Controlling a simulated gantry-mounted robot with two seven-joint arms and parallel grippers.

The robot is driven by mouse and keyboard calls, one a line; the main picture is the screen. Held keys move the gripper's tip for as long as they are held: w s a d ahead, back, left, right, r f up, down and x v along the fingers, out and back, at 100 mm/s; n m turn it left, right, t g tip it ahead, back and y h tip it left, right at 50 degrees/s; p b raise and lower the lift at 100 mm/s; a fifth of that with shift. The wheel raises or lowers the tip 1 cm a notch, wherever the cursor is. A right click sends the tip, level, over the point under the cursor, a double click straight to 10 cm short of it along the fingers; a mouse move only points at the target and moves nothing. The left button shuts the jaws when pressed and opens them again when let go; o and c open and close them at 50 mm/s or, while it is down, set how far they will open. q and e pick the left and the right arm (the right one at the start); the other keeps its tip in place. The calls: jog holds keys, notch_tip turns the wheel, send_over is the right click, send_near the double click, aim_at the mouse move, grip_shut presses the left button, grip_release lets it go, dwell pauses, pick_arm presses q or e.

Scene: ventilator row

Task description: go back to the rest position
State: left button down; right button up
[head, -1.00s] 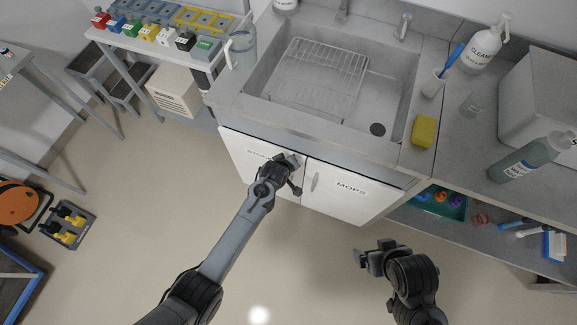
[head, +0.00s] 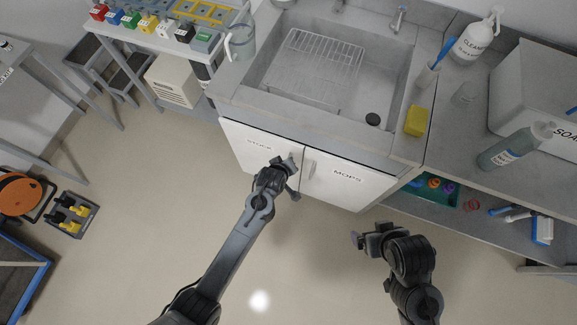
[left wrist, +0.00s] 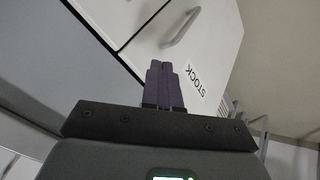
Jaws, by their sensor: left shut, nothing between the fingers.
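My left gripper (head: 287,164) hangs in front of the white STOCK door (head: 243,143) of the cabinet under the sink. In the left wrist view its two dark fingers (left wrist: 163,84) are together, with nothing between them. The STOCK door (left wrist: 214,40) and its handle (left wrist: 180,28) show beyond the fingers, with a gap between fingers and handle. My right gripper (head: 368,238) is over the floor in front of the MOPS door (head: 345,192). It seems clear of everything. Its fingers are too small and dark to tell whether they are apart.
The sink counter (head: 300,118) edge is just beyond my left gripper. A low shelf (head: 480,215) with a teal tray and brushes lies right of the MOPS door. A plug rack (head: 70,215) stands on the floor at left. The floor (head: 150,230) between is clear.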

pick_arm(q)
jog(key=s+a+r+g+y+p, duration=0.1)
jog(key=s+a+r+p, duration=0.1)
jog(key=s+a, duration=0.45)
jog(key=s+a+r+g+p, duration=0.1)
jog(key=s+a+p, duration=0.2)
jog(key=s, duration=0.7)
jog(key=s+a+r+m, duration=0.3)
jog(key=s+a+r, duration=0.1)
jog(key=r, duration=0.5)
jog(key=s+a+r+m+g+y+p, duration=0.1)
jog(key=s+a+r+m, duration=0.2)
jog(key=a+r, duration=0.4)
notch_tip(320, 180, up, 2)
jog(key=shift+s+r+m, duration=0.25)
jog(key=shift+s+m, duration=0.05)
jog(key=shift+s, duration=0.2)
